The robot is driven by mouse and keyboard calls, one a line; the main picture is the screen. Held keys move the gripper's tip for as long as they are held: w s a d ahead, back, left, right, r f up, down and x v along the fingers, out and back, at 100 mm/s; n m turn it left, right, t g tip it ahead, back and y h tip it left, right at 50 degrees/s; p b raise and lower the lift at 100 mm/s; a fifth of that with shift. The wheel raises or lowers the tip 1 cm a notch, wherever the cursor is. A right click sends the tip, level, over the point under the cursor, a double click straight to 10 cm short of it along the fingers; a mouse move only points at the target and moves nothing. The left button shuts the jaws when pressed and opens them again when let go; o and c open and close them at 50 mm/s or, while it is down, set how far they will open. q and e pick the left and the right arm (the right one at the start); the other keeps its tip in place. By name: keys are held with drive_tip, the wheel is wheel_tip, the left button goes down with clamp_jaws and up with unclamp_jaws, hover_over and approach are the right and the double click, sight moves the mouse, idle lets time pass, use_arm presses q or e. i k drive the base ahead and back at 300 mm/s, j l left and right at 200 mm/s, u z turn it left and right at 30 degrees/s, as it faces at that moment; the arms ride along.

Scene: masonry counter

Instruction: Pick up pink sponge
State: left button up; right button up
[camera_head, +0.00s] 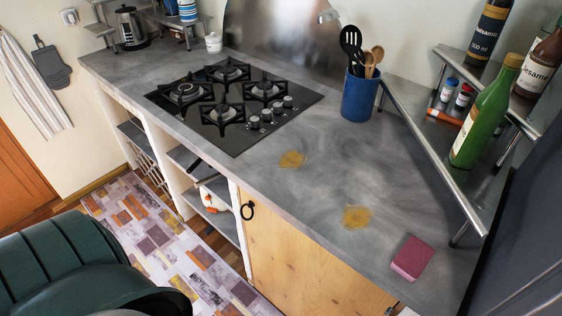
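The pink sponge (411,258) lies flat on the grey counter (330,165), near the right end and close to the front edge. It is a small block with a darker pink side facing me. Nothing touches it. Neither of my grippers shows in the head view, so I cannot see whether they are open or shut.
Two yellow-brown stains (291,159) (356,217) mark the counter left of the sponge. A metal shelf (440,165) with bottles (487,115) stands behind it. A blue utensil holder (360,96) and a black gas hob (232,105) are further left. A dark surface (525,235) rises at right.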

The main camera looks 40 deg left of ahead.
sight(414, 255)
drive_tip(key=i+l+u, duration=0.15)
drive_tip(key=u, duration=0.3)
drive_tip(key=i+l+u, duration=0.1)
drive_tip(key=l+u, duration=0.3)
drive_tip(key=k+j+z, duration=0.2)
drive_tip(key=j, duration=0.3)
drive_tip(key=j+z, duration=0.25)
drive_tip(key=j, duration=0.2)
drive_tip(key=k+j+z, duration=0.2)
drive_tip(key=j, duration=0.25)
drive_tip(key=k+j+z, duration=0.25)
drive_tip(key=j, duration=0.15)
drive_tip(key=k+j+z, duration=0.2)
drive_tip(key=j, duration=0.2)
